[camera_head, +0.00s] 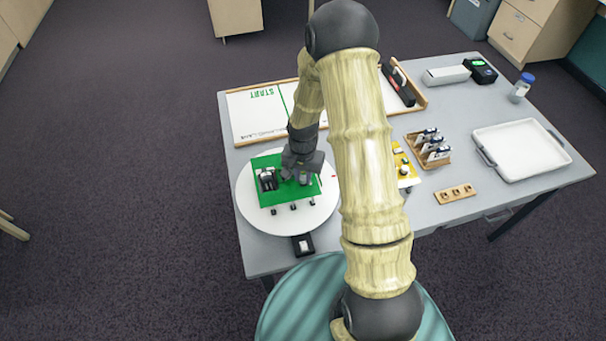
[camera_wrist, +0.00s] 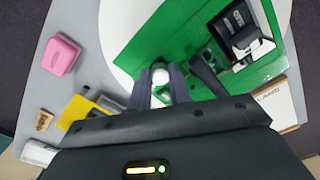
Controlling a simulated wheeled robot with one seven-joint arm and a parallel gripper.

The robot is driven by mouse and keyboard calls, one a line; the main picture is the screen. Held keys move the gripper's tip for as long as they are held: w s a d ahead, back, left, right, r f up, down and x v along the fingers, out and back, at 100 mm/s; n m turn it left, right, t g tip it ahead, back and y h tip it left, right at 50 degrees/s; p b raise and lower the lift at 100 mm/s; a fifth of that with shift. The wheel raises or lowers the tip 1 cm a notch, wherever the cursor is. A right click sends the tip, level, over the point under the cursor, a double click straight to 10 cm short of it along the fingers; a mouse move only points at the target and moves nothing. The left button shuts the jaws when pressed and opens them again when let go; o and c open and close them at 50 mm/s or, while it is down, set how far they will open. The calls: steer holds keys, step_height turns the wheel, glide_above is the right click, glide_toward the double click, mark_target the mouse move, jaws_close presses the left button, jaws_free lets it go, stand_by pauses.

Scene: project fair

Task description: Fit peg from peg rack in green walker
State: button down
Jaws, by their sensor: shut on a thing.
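The green walker (camera_head: 266,194) is a flat green body with small dark feet, lying on a round white disc (camera_head: 257,221). It also shows in the wrist view (camera_wrist: 150,42), with a black and white module on it. My gripper (camera_head: 300,176) is low over the right part of the walker. In the wrist view my gripper (camera_wrist: 162,88) is shut on a peg with a round white end (camera_wrist: 160,76). The fingers hide most of the peg, and I cannot tell whether it touches the walker. The wooden peg rack (camera_head: 455,193) lies on the table to the right.
A white tray (camera_head: 485,158), a wooden holder with several small items (camera_head: 443,160) and a yellow piece (camera_head: 402,170) are on the right. A START board (camera_head: 240,125) lies behind the disc. A pink block (camera_wrist: 62,54) shows in the wrist view.

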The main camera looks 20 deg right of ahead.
stand_by(0.3)
steer(key=c, duration=1.2)
jaws_free()
steer(key=shift+r+p, duration=2.8)
steer(key=shift+r, duration=0.9)
steer(key=shift+r, duration=0.1)
